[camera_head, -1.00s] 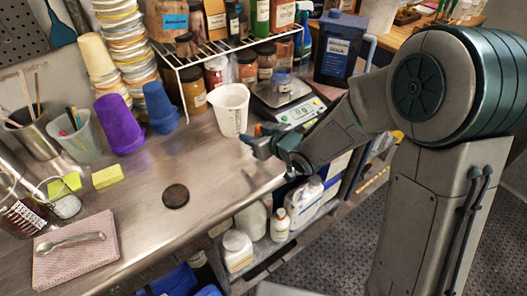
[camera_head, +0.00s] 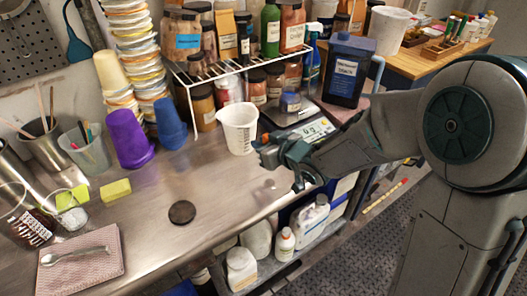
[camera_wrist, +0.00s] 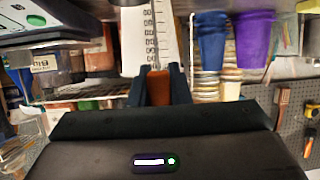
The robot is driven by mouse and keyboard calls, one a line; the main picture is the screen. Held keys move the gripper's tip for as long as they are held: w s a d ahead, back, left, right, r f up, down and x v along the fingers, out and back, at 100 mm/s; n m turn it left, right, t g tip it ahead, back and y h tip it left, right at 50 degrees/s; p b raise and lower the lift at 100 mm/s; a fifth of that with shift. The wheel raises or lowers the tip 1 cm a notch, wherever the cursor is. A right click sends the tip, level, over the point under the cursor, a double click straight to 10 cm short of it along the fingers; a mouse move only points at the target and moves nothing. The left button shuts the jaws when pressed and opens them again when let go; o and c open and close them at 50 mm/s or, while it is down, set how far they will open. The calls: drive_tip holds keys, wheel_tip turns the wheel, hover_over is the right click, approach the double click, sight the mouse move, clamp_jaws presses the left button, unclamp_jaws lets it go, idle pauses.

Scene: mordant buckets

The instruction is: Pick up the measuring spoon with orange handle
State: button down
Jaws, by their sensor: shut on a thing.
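My gripper (camera_head: 272,157) is over the right part of the steel counter, in front of the white measuring jug (camera_head: 238,128). In the wrist view my gripper (camera_wrist: 158,75) is shut on the orange handle (camera_wrist: 157,90) of the measuring spoon, which stands between the two dark fingers. The spoon's far end is hard to make out against the jug, whose printed scale (camera_wrist: 152,35) shows just beyond the fingertips. In the head view the spoon is mostly hidden by the gripper.
A digital scale (camera_head: 312,128) and a wire shelf of jars (camera_head: 205,78) stand behind. Purple (camera_head: 130,138) and blue cups (camera_head: 169,123) are to the left. A metal spoon (camera_head: 75,255) lies on a folded cloth (camera_head: 100,265). The counter's middle is clear except for a dark disc (camera_head: 182,212).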

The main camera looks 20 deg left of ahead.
drive_tip(key=w+d+r+p, duration=0.3)
drive_tip(key=d+r, duration=0.4)
drive_tip(key=d, duration=0.3)
drive_tip(key=shift+w+d+r, duration=0.25)
drive_tip(key=shift+w+d, duration=0.1)
drive_tip(key=shift+w, duration=0.55)
